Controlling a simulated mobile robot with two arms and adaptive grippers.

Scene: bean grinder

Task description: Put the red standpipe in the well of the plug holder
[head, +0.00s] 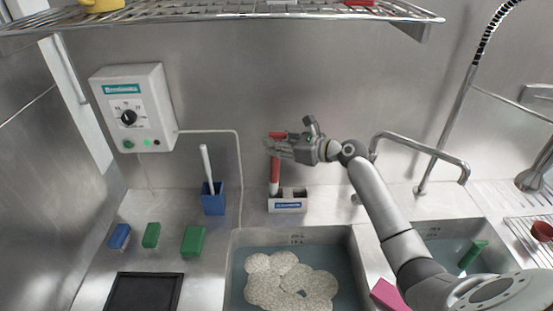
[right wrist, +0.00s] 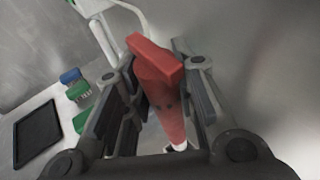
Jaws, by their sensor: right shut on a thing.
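The red standpipe (head: 275,174) stands nearly upright at the back of the counter, with a red crossbar top and a white lower end. My right gripper (head: 272,147) is shut on its upper part. In the right wrist view the standpipe (right wrist: 165,95) lies between the fingers of the gripper (right wrist: 155,95), crossbar toward the far side. The plug holder (head: 289,207) is a pale block with a blue label and dark wells on the counter behind the sink. The standpipe's white end shows at the holder's left well; I cannot tell whether it is inside or above it. My left gripper is out of view.
A blue holder (head: 214,204) with a white-handled tool stands left of the plug holder. A faucet (head: 420,148) is to the right. Brushes (head: 151,235) and a black tray (head: 145,291) lie left. A wire shelf (head: 220,14) hangs above.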

